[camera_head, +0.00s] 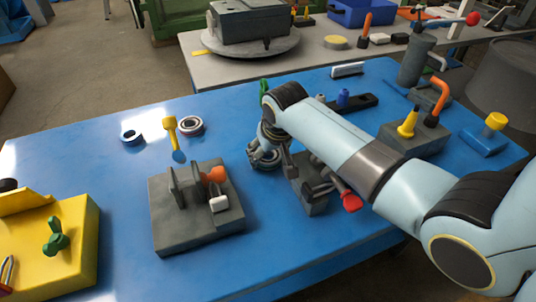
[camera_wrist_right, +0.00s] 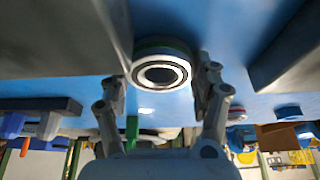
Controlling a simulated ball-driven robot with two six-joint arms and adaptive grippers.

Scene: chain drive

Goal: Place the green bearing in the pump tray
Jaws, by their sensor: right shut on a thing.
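My right gripper (camera_head: 264,157) is low over the blue table, between two grey blocks. In the right wrist view its two fingers (camera_wrist_right: 160,84) stand on either side of the green bearing (camera_wrist_right: 163,56), a dark and silver ring with a green rim, and are shut on it. The bearing's face points toward the wrist camera. Whether it touches the table I cannot tell. In the head view the gripper and arm largely hide the bearing. I cannot tell for sure which thing is the pump tray. My left gripper is not in view.
A grey fixture (camera_head: 167,232) with upright plates stands left of the gripper; a grey block with a red-tipped lever (camera_head: 313,202) stands right. A blue-ringed bearing (camera_head: 131,138) and a purplish bearing (camera_head: 190,125) lie behind. A yellow fixture (camera_head: 82,245) is far left.

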